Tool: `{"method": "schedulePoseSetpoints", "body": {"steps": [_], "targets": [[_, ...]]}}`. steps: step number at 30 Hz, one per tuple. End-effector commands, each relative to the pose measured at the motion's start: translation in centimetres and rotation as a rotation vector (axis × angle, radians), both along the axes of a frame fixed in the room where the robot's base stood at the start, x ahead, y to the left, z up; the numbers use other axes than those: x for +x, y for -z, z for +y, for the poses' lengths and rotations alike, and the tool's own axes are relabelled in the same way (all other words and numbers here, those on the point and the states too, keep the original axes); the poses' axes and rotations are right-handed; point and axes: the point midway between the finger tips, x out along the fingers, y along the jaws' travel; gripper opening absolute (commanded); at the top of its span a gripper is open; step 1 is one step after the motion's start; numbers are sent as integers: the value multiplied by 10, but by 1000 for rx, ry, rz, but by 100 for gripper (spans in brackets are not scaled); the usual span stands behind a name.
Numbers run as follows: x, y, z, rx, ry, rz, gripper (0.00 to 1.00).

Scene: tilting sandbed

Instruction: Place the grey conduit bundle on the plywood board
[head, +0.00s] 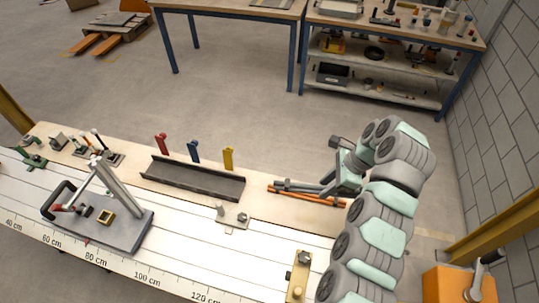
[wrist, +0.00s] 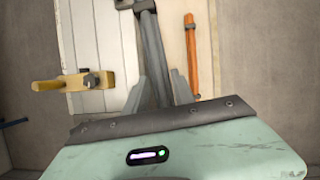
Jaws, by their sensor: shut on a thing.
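The grey conduit bundle (head: 298,186) is a set of long dark grey rods at the right of the bench in the head view. In the wrist view the bundle (wrist: 153,55) runs away from between my fingers. My gripper (head: 333,185) is shut on its right end; the fingers also show in the wrist view (wrist: 157,92). The tan plywood-like strip (head: 262,205) along the bench's back edge looks like the plywood board. The bundle is over or on this strip; I cannot tell whether it touches it.
Orange rods (head: 318,199) lie just beside the bundle; one shows in the wrist view (wrist: 192,50). A dark channel tray (head: 195,179) is to the left, with coloured-handled pieces behind it. A brass-coloured clamp (head: 298,276) sits near the front. White slats between are mostly clear.

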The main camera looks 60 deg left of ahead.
Motion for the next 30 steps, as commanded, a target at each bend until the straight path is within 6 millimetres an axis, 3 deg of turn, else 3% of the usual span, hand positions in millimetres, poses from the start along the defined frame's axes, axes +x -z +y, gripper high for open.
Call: {"method": "schedulePoseSetpoints", "body": {"steps": [1, 6, 16, 30], "targets": [[-8, 3, 13, 6, 30, 6, 0], [-20, 8, 34, 2, 101, 4, 0], [-23, 15, 39, -2, 123, 1, 0], [-23, 106, 38, -5, 122, 0, 0]]}}
